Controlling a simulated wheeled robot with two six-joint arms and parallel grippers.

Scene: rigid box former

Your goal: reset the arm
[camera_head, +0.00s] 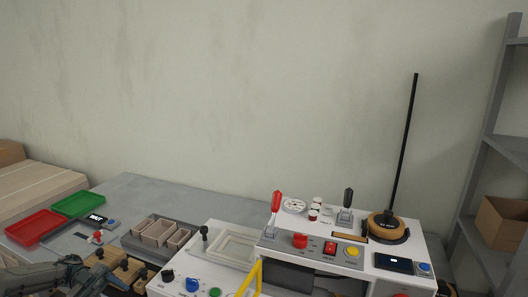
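My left gripper (92,279) is low at the left edge of the picture, dark and partly cut off, close to some small brown blocks. Its fingers cannot be made out clearly. My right gripper is not in view. A white box-forming machine (343,232) stands on the grey table at the lower right. On it are an upright red-handled lever (276,203), a black-handled lever (346,202) and a long thin black rod (405,140) rising from a round orange-brown and black base (386,223).
A red tray (36,228) and a green tray (78,203) lie on the grey table (150,191) at left. A grey tray with beige boxes (160,233) is right of them. Buttons and a gauge (294,206) are on the machine. A shelf (484,150) stands at right.

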